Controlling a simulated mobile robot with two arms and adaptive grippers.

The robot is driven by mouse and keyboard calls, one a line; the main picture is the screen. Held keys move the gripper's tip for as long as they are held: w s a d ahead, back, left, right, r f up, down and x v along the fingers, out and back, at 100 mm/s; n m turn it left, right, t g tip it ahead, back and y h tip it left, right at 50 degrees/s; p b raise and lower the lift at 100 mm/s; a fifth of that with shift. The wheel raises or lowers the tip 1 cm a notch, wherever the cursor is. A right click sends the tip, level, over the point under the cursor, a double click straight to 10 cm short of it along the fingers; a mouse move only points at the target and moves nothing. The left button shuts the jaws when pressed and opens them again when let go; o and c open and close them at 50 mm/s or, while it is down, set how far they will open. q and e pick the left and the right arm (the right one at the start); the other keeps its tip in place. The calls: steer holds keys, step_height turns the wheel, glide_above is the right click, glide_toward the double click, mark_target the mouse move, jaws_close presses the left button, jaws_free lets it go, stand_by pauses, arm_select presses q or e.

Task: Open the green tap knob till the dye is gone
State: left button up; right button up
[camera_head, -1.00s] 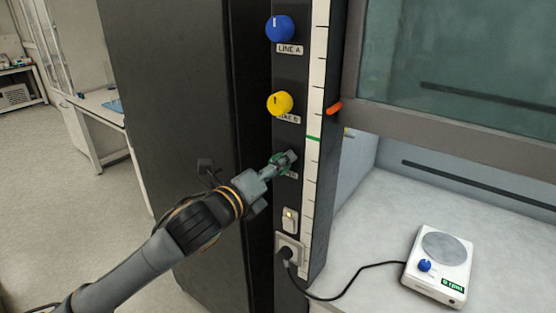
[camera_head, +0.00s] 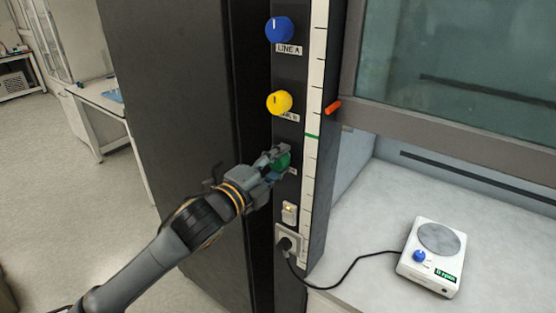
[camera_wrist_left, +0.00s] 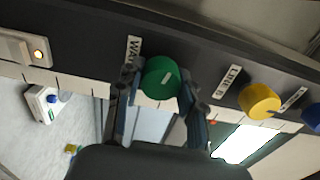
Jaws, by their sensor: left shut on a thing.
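The green tap knob (camera_head: 283,162) is on the dark vertical panel, below the yellow knob. In the head view my left gripper (camera_head: 277,160) is at it and hides part of it. In the left wrist view the green knob (camera_wrist_left: 161,77) sits between the two fingers of my left gripper (camera_wrist_left: 160,92), which is shut on it. Its pale pointer mark lies slanted across its face. No dye shows in these frames. My right gripper is in neither view.
A yellow knob (camera_head: 279,102) and a blue knob (camera_head: 280,29) are above on the panel. A lit switch (camera_head: 290,212) and a plugged socket (camera_head: 288,244) are below. A white stirrer (camera_head: 432,257) stands on the hood bench at right, its cable running to the socket.

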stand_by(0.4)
arm_select(q)
steer(key=o, duration=1.2)
steer(key=v, duration=1.2)
